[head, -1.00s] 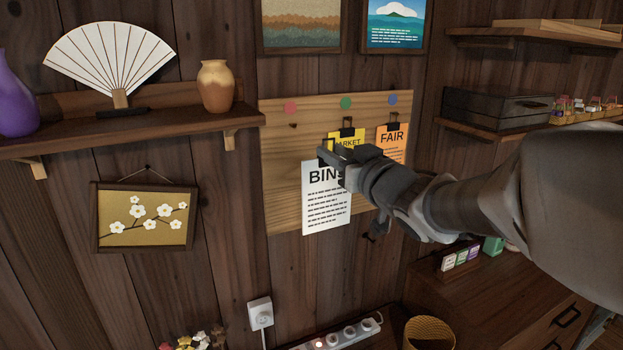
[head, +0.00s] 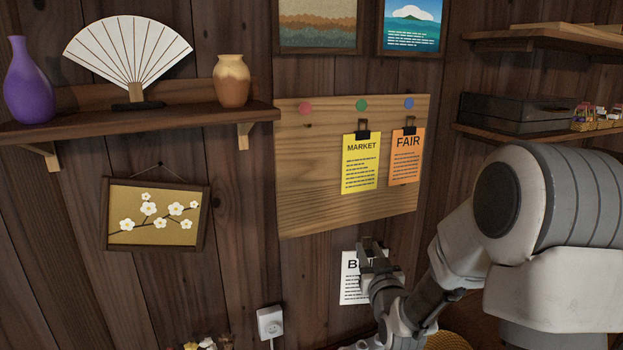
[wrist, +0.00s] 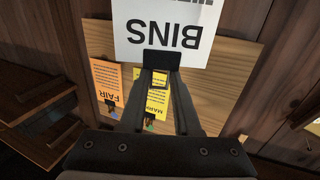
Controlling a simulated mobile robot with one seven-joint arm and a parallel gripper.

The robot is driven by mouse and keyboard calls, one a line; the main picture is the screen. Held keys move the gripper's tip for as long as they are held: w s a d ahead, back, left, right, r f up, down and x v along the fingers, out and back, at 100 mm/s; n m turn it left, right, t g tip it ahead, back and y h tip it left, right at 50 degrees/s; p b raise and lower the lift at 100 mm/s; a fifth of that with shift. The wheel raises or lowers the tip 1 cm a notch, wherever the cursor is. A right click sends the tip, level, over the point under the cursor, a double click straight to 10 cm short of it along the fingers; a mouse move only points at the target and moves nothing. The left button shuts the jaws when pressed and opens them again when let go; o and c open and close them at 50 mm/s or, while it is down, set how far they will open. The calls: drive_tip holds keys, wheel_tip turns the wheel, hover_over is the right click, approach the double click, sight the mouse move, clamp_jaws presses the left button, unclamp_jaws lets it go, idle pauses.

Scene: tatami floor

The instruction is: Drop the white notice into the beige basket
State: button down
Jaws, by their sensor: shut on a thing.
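The white notice (head: 350,287), headed "BINS", hangs upright below the wooden board, in front of the dark wall. My gripper (head: 371,246) is shut on the black clip at its top and hides part of the sheet. In the wrist view the notice (wrist: 165,25) extends beyond the clip (wrist: 162,61), which sits between the fingertips of my gripper (wrist: 161,74). A yellowish-tan woven basket (head: 449,341), seemingly the beige one, shows only its rim at the bottom edge of the head view, below and right of the notice. My arm hides part of it.
A yellow "MARKET" notice (head: 360,170) and an orange "FAIR" notice (head: 405,165) hang on the board (head: 310,180). A wall socket (head: 270,322) is at lower left. A shelf (head: 150,125) with a fan and vases projects at left; a framed blossom picture (head: 155,214) hangs below.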

sight(371, 260)
drive_tip(key=shift+s+d+f+m+h, duration=0.1)
drive_tip(key=shift+d+f+m+h, duration=0.15)
drive_tip(key=shift+f, duration=0.7)
drive_tip(key=shift+s+d+f+m+h, duration=0.15)
drive_tip(key=shift+d+f+h, duration=0.2)
drive_tip(key=shift+f, duration=0.6)
drive_tip(key=shift+w, duration=0.1)
